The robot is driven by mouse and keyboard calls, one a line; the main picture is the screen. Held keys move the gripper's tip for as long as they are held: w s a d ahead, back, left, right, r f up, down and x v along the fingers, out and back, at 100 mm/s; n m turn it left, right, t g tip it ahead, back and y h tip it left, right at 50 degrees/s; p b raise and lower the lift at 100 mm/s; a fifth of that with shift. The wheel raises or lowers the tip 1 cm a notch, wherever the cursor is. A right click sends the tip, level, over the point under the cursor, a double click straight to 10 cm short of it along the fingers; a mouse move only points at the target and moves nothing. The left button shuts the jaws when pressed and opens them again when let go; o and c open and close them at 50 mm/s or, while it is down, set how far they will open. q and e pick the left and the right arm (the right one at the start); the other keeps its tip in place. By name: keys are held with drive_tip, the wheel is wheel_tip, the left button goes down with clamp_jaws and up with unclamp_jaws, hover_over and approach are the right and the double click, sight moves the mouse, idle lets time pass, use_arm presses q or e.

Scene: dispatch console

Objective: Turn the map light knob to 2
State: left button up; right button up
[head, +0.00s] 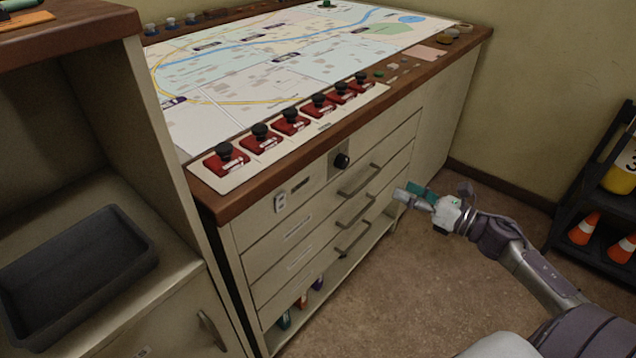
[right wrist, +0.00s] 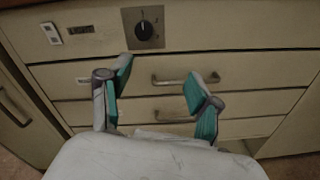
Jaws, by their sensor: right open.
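The map light knob (head: 342,160) is a black round knob on the front of the map cabinet, just under the wooden top edge. In the right wrist view the knob (right wrist: 144,31) sits on a dark plate with small pale marks around it, too small to read surely. Its pointer looks roughly upward. My right gripper (head: 402,193) is to the right of the knob and lower, in front of the drawers, apart from it. In the right wrist view the gripper (right wrist: 158,84) has its green-padded fingers spread and empty, below the knob. My left gripper is not in view.
A row of red blocks with black knobs (head: 262,135) lines the tabletop's front edge. Drawer handles (head: 356,212) stick out below the knob. A white switch (head: 280,202) is left of it. A dark shelf with orange cones (head: 584,228) stands at right. Floor before the drawers is clear.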

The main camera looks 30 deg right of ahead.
sight(346, 163)
drive_tip(key=w+a+n, duration=0.1)
drive_tip(key=w+a, duration=0.1)
drive_tip(key=w, duration=0.1)
drive_tip(key=w+a+r, duration=0.1)
drive_tip(key=w+a, duration=0.2)
drive_tip(key=w, duration=0.1)
drive_tip(key=w+a+r+n+y, duration=0.1)
drive_tip(key=w+a, duration=0.1)
drive_tip(key=w, duration=0.2)
drive_tip(key=shift+w+a+n, duration=0.25)
drive_tip(key=shift+n, duration=0.05)
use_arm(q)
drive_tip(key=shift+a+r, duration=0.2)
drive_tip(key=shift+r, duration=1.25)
use_arm(e)
drive_tip(key=shift+x, duration=0.8)
drive_tip(key=shift+s, duration=0.1)
drive_tip(key=c, duration=1.1)
